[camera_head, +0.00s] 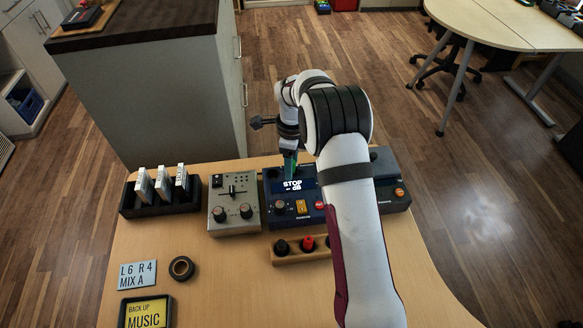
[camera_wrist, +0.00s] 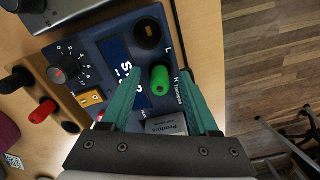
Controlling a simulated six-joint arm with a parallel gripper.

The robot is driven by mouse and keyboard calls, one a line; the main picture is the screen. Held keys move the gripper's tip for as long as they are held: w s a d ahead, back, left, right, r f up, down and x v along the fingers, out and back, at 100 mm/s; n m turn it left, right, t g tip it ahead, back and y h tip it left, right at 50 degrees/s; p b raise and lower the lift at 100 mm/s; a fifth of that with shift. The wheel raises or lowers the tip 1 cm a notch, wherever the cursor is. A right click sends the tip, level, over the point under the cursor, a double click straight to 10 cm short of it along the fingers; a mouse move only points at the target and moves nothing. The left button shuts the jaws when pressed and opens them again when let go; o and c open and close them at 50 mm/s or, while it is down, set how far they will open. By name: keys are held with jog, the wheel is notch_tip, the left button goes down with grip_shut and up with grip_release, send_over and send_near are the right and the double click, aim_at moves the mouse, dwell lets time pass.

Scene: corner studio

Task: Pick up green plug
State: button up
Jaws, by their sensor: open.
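The green plug (camera_wrist: 160,80) stands on the top panel of the blue device (camera_wrist: 84,71), beside a round black socket (camera_wrist: 147,33), in the wrist view. My gripper (camera_wrist: 160,73) is open, with its two teal fingers on either side of the plug as seen from the wrist. A gap shows on both sides, and I cannot tell how far down the fingers reach. In the head view my gripper (camera_head: 289,166) points down over the back of the blue device (camera_head: 283,222), whose screen reads STOP. The plug cannot be made out there.
A wooden rack (camera_head: 283,260) with black and red plugs lies in front of the device. A grey mixer (camera_head: 234,226) stands to its left, with a black rack of white cards (camera_head: 133,210) further left. A tape roll (camera_head: 181,268) and label cards lie front left.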

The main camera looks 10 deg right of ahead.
grip_shut()
jog(key=shift+r, duration=0.15)
